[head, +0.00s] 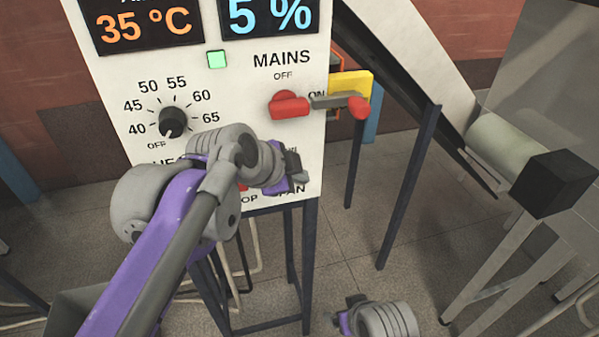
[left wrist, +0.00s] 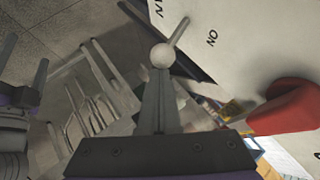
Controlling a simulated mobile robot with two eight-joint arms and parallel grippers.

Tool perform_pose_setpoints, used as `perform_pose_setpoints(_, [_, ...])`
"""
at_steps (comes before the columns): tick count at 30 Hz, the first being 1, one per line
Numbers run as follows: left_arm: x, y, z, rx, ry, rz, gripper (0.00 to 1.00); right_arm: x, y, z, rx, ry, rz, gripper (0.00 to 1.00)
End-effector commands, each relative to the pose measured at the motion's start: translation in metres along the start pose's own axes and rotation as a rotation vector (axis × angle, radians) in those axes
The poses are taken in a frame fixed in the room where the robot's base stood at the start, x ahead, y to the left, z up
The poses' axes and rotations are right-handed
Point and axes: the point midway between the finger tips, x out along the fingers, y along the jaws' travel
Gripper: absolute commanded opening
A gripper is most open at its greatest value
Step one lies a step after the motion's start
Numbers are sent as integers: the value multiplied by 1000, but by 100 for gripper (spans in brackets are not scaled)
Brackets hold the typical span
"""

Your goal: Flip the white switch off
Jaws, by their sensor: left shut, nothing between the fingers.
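The white switch (left wrist: 163,54) shows in the left wrist view as a thin stalk with a round ball end, standing out from the white panel near an ON label. In the head view my left gripper hides it, at the panel's lower right by the FAN label. My left gripper (head: 290,178) is shut and empty in front of the panel. In the left wrist view its fingers (left wrist: 158,100) point at the ball and overlap its lower edge; I cannot tell whether they touch. My right gripper (head: 345,318) is low at the bottom of the head view, its jaws unclear.
The white control panel (head: 235,110) carries a black dial (head: 172,122), a green light (head: 217,59) and a red MAINS handle (head: 290,104). Another red-tipped lever (head: 357,106) sticks out to the right. A sloping chute and dark legs stand further right.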

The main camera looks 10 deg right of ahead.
Motion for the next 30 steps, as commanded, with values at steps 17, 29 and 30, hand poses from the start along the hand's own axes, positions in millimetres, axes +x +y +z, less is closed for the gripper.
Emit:
perform_pose_setpoints(17, [19,38,13,180,2,-265,0,17,0,21,0,-19,0,87])
perform_pose_setpoints(29, [44,59,29,314,0,-467,0,37,0,42,0,-36,0,87])
perform_pose_setpoints(30, [46,60,31,314,0,-467,0,38,0,43,0,-37,0,87])
